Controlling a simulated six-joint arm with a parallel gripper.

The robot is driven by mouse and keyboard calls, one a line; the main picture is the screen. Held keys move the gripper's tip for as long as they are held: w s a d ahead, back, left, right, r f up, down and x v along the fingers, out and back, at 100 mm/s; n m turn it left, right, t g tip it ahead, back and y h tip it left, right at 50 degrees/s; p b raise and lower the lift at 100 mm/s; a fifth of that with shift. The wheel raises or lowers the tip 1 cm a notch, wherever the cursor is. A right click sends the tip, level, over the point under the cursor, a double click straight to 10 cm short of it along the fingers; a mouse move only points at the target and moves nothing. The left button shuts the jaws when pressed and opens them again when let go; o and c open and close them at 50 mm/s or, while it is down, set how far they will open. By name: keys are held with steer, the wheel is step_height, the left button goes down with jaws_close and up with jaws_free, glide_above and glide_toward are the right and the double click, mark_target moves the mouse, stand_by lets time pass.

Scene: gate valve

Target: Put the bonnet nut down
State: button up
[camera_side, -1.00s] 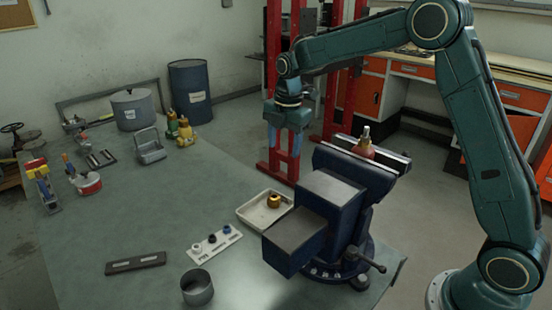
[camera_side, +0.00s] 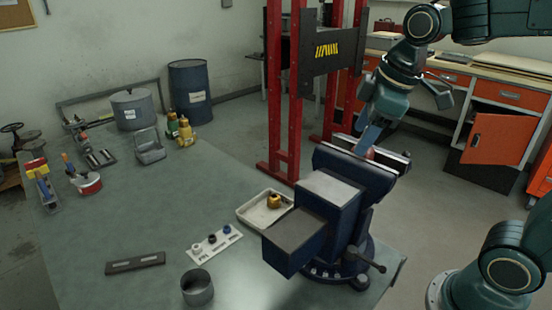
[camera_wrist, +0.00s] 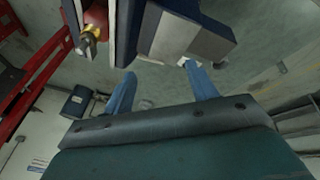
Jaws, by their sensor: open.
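The brass bonnet nut (camera_side: 273,201) sits in the shallow white tray (camera_side: 246,216) on the bench, left of the blue vise (camera_side: 337,187). My gripper (camera_side: 368,138) is away from it, up and to the right, at the vise jaws. In the wrist view its two blue fingers (camera_wrist: 160,82) are spread apart with nothing between them. The red valve body (camera_wrist: 97,14) with its brass-coloured end is at the vise jaws in the wrist view. In the side view my gripper mostly hides it.
A white rack (camera_side: 214,244) with small dark and pale parts lies left of the vise. A grey cup (camera_side: 197,289) and a dark slotted bar (camera_side: 135,263) are at the front. A red press frame (camera_side: 274,90) stands behind. The bench's middle left is clear.

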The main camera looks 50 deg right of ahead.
steer(key=s+f+m+t, duration=0.1)
steer(key=s+f+m, duration=0.1)
steer(key=s+m, duration=0.4)
steer(key=shift+s+a+f+m, duration=0.3)
steer(key=shift+s+a+f, duration=0.1)
steer(key=shift+s, duration=2.15)
